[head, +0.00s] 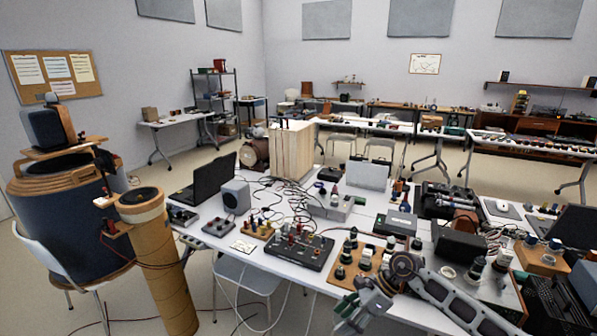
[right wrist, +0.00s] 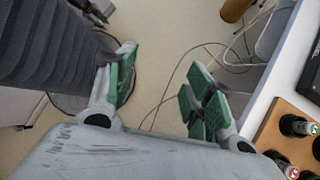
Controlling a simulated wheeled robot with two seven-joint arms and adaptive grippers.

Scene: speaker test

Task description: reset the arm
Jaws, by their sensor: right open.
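My right arm (head: 445,298) reaches in from the bottom right of the head view. Its gripper (head: 358,310) hangs in front of the near edge of the white table (head: 313,278). In the right wrist view the gripper (right wrist: 163,82) has its two green-padded fingers spread wide, with nothing between them. Bare floor and thin cables show below the fingers. The table's white edge (right wrist: 272,82) is to the right of the fingers, apart from them. My left gripper is not in the head view.
A wooden board with knobs (head: 352,262) lies on the table close behind the right gripper; a wooden board (right wrist: 293,125) also shows in the wrist view. The table is crowded with a laptop (head: 207,181), black boxes and cables. A speaker stack (head: 65,205) stands left.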

